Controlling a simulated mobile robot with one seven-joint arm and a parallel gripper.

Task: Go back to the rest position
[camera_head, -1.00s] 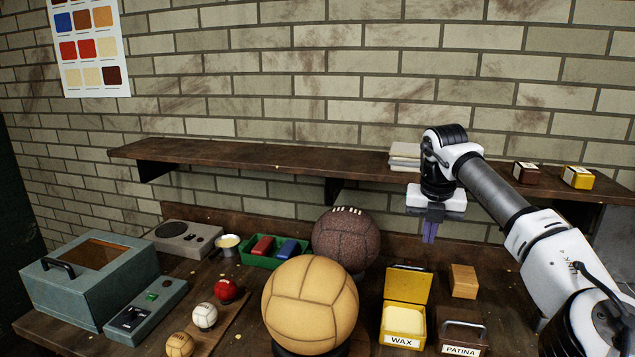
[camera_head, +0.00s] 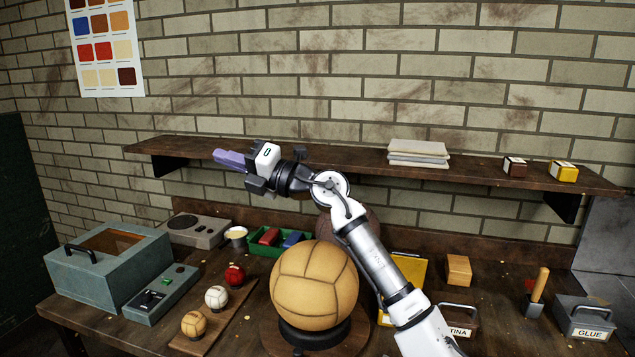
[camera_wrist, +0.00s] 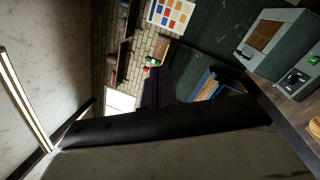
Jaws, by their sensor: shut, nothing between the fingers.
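My gripper (camera_head: 232,160) is in the head view, raised above the workbench in front of the left half of the wall shelf. Its purple fingers point left and are shut with nothing between them. My arm reaches up from the lower right and bends at the elbow above the large tan ball (camera_head: 314,284). The fingers also show in the wrist view (camera_wrist: 158,88), dark and close together. The dark brown ball (camera_head: 372,225) is mostly hidden behind my arm.
The wooden shelf (camera_head: 480,172) holds grey cloths (camera_head: 418,152) and two small boxes. On the bench (camera_head: 245,335) stand a teal cabinet (camera_head: 105,262), a green tray (camera_head: 262,250), small balls, a yellow wax box (camera_head: 410,268), a wooden block (camera_head: 458,270) and a glue box (camera_head: 585,318).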

